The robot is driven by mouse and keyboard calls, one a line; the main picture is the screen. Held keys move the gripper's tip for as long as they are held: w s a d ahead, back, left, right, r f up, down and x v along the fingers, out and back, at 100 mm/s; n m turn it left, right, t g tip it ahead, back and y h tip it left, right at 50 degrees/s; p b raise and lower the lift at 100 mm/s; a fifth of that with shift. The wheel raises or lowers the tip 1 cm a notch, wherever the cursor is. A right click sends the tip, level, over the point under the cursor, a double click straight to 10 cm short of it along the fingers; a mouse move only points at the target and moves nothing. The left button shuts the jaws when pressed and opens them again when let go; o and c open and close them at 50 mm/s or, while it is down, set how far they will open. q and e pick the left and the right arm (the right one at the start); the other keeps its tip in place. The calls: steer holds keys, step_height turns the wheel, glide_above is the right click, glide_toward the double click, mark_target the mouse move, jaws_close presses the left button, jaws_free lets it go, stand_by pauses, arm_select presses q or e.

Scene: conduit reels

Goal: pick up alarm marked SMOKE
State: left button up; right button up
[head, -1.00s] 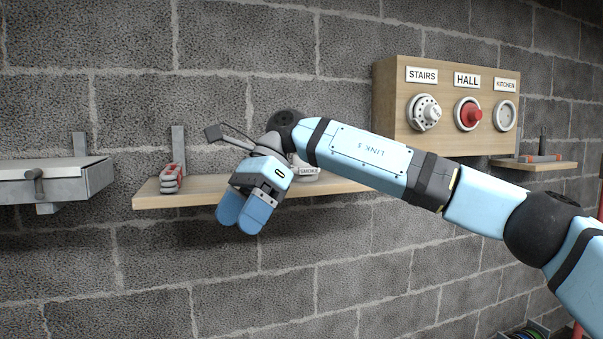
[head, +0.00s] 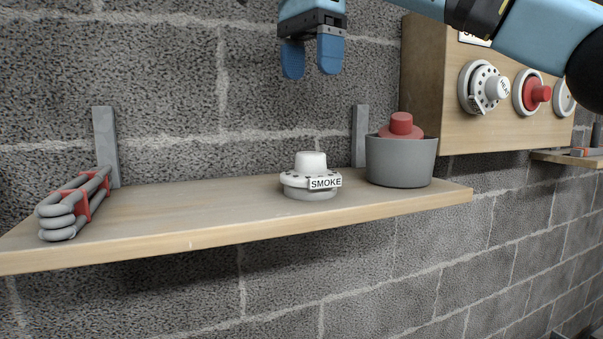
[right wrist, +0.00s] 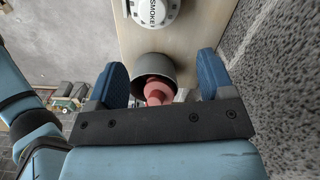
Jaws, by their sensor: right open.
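The alarm marked SMOKE (head: 311,177) is a white domed unit on a grey base. It sits upright on the wooden shelf (head: 220,215), its label facing me. In the right wrist view the alarm (right wrist: 157,10) shows at the top, cut by the frame edge. My right gripper (head: 312,70) is open and empty, pointing down, and appears above the alarm in the head view. In the right wrist view its fingers (right wrist: 161,68) appear on either side of a grey pot, touching nothing that I can see. My left gripper is not in view.
The grey pot (head: 400,165) holding a red-topped piece (head: 402,127) stands just right of the alarm. Grey conduit with red bands (head: 75,205) lies at the shelf's left. The shelf between is bare. A wooden board (head: 470,125) with mounted alarms hangs at right.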

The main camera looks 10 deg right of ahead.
steer(key=b, duration=0.1)
glide_above(310, 153)
step_height(310, 153, down, 4)
steer(key=shift+d+f, duration=0.15)
steer(key=shift+f, duration=0.05)
steer(key=f, duration=0.3)
steer(key=shift+w+f+b, duration=0.3)
steer(key=shift+b, duration=0.1)
steer(key=shift+f, duration=0.2)
steer(key=shift+s+f, duration=0.1)
steer(key=shift+f, duration=0.15)
step_height(310, 153, down, 4)
steer(key=shift+f, duration=0.25)
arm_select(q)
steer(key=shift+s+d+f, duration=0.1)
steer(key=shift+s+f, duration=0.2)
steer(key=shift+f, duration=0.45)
arm_select(e)
steer(key=shift+s, duration=0.2)
steer(key=shift+a+r, duration=0.1)
steer(key=shift+a, duration=0.1)
steer(key=shift+c, duration=1.3)
steer(key=c, duration=0.7)
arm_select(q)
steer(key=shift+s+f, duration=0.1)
arm_select(e)
steer(key=shift+c, duration=0.4)
